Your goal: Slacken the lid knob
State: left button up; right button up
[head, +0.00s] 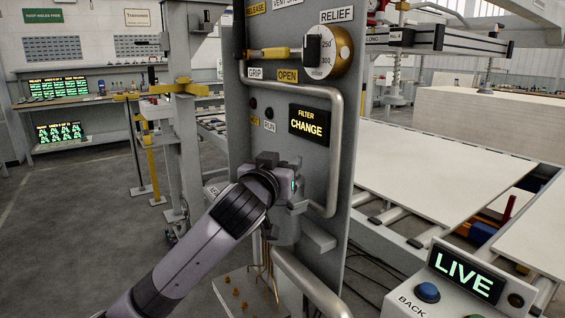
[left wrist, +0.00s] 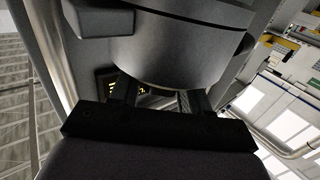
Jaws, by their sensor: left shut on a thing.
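My left gripper (head: 283,178) is at the grey filter canister (head: 287,228) on the front of the grey panel, at its upper end below the FILTER CHANGE display (head: 310,125). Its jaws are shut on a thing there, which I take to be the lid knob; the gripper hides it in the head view. In the left wrist view the two dark fingers (left wrist: 160,97) reach toward the canister (left wrist: 165,45), a big grey round body that fills the upper middle. The knob cannot be made out clearly there. My right gripper is not in view.
A bent grey pipe handle (head: 338,130) runs close to the right of my gripper. A relief dial (head: 328,52) with a yellow-handled lever sits above. A console with a LIVE screen (head: 467,275) stands at lower right. A large white sheet (head: 430,165) lies on rollers behind.

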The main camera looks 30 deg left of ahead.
pick_arm(q)
jog(key=shift+n+g+y, duration=0.6)
jog(key=shift+n+y, duration=0.4)
jog(key=shift+y, duration=0.4)
jog(key=o, duration=1)
jog(key=shift+c, duration=0.2)
jog(key=v, duration=0.7)
jog(key=shift+d, duration=0.15)
